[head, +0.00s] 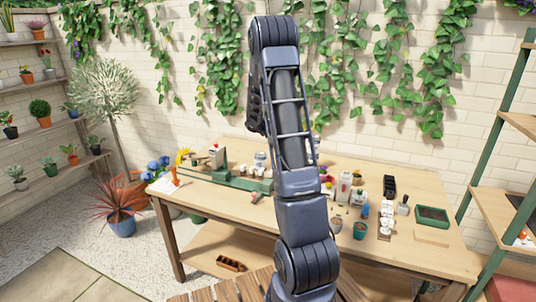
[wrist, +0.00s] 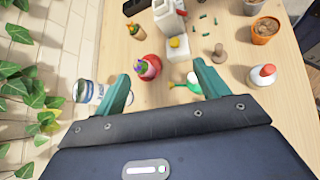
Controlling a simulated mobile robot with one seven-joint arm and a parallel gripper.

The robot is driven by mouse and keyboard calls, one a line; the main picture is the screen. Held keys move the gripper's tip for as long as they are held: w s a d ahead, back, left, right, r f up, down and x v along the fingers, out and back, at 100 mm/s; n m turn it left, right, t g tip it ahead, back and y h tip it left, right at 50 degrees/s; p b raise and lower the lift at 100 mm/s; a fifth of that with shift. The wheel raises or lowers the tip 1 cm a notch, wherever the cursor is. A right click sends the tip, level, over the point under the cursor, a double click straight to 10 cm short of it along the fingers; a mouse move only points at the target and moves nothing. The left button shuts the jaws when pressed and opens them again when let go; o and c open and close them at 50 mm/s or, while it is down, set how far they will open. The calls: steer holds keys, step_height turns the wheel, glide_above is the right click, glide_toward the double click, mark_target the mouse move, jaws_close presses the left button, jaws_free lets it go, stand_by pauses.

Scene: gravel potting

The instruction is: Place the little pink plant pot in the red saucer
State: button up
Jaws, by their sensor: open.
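In the wrist view a small round red thing (wrist: 150,73) stands on the wooden table beyond and between my fingertips. A pinkish-purple shape with a bit of green shows on top of it. I cannot tell for sure whether these are the little pink plant pot and the red saucer. My gripper (wrist: 163,87) is open, its two green fingers spread apart with nothing seen between them. In the head view my own arm stands in front of the table's middle and hides the gripper. No pink pot or red saucer is clear there.
A green tray (head: 432,215) sits at the table's right. A brick wall stands behind.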

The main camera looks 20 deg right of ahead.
steer(key=s+a+r+m+t+y, duration=0.4)
steer(key=s+a+r+y, duration=0.1)
steer(key=s+a+r, duration=0.8)
steer(key=s+a+r+m+t+y, duration=0.1)
steer(key=s+a+m+t+y, duration=0.1)
steer(key=s+a, duration=0.4)
steer(key=s+a+r+m+t+y, duration=0.2)
steer(key=s+a, duration=0.4)
steer(key=s, duration=0.6)
steer(key=shift+a+t+y, duration=0.25)
steer(key=shift+t+y, duration=0.25)
steer(key=shift+t, duration=0.1)
